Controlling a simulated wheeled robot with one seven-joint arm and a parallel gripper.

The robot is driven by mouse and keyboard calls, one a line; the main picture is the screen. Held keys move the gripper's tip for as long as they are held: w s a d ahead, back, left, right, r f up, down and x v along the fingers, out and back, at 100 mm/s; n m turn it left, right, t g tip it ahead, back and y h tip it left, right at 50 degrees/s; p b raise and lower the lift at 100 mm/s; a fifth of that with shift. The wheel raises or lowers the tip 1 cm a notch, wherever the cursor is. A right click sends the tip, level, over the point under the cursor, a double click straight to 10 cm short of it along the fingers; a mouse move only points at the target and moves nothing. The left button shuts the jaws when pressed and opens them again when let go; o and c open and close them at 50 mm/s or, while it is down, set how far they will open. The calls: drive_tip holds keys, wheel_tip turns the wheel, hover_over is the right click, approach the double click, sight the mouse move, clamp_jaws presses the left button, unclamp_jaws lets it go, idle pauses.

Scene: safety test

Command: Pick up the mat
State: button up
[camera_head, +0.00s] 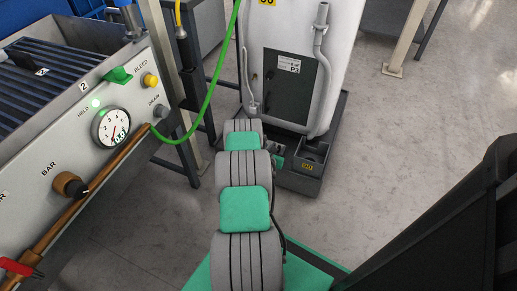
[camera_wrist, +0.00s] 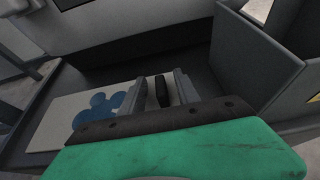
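A flat pale piece with blue blotches, which looks like the mat (camera_wrist: 62,112), lies in a dark tray at the left of the wrist view. I do not make it out in the head view. My gripper (camera_wrist: 162,92) is low over the tray, just right of the blue blotches. Its two grey fingers stand apart, with a small dark upright piece showing between them. I cannot tell what that piece is or whether the fingers touch the mat. The green gripper body hides the near part of the tray. In the head view my arm hides the fingers.
A white cabinet (camera_head: 342,70) with a dark panel stands on the dark tray (camera_head: 343,112). A dark box wall (camera_wrist: 258,55) rises right of my gripper. A control panel (camera_head: 75,150) with a gauge is at left, and a green hose (camera_head: 213,100) hangs nearby.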

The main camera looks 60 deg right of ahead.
drive_tip(key=shift+s, duration=0.1)
clamp_jaws()
idle(0.5)
